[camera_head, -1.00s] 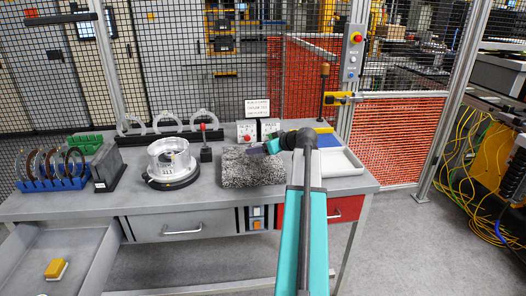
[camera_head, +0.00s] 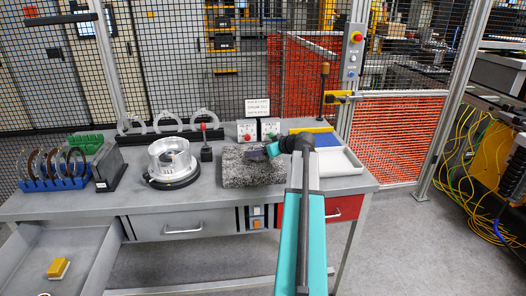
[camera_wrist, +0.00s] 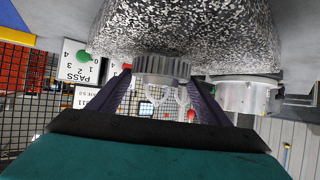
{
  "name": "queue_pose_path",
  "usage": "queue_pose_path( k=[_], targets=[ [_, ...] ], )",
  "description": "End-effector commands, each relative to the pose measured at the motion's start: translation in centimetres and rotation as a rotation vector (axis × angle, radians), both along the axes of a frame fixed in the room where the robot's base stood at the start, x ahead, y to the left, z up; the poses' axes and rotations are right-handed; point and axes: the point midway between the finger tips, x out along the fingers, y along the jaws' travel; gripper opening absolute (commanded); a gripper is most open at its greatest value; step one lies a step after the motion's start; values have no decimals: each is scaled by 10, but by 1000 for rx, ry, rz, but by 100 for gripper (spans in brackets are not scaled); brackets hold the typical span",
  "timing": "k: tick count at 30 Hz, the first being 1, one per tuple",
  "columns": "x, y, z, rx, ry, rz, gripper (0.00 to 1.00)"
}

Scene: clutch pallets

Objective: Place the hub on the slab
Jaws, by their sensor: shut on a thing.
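The slab (camera_head: 243,167) is a speckled grey stone block on the workbench, and it fills the top of the wrist view (camera_wrist: 190,28). My gripper (camera_head: 259,153) is over the slab's upper right part. In the wrist view its two purple fingers are shut on the hub (camera_wrist: 162,67), a grey metal ring with a toothed rim. The hub is right at the slab's speckled face; I cannot tell whether they touch. The hub is not clearly visible in the head view.
A silver drum on a black base (camera_head: 172,162) stands left of the slab. A red-knobbed post (camera_head: 206,150), sign boxes (camera_head: 247,131) and a white tray (camera_head: 338,161) are close by. A blue rack with rings (camera_head: 54,175) is far left. An open drawer (camera_head: 72,262) holds a yellow block.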

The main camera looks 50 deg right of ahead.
Motion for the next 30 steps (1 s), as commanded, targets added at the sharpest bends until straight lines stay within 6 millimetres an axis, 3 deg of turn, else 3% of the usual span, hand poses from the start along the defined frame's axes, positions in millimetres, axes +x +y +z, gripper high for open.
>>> queue_pose_path(
  k=[6, 20, 21, 24, 30],
  targets=[
    [0, 0, -10, 1, -4, -2, 29],
    [0, -1, -14, 0, -4, -1, 29],
    [0, 0, -15, 0, -1, -1, 76],
    [0, 0, -15, 0, -1, -1, 90],
    [0, -1, -15, 0, -1, -1, 90]
  ],
)
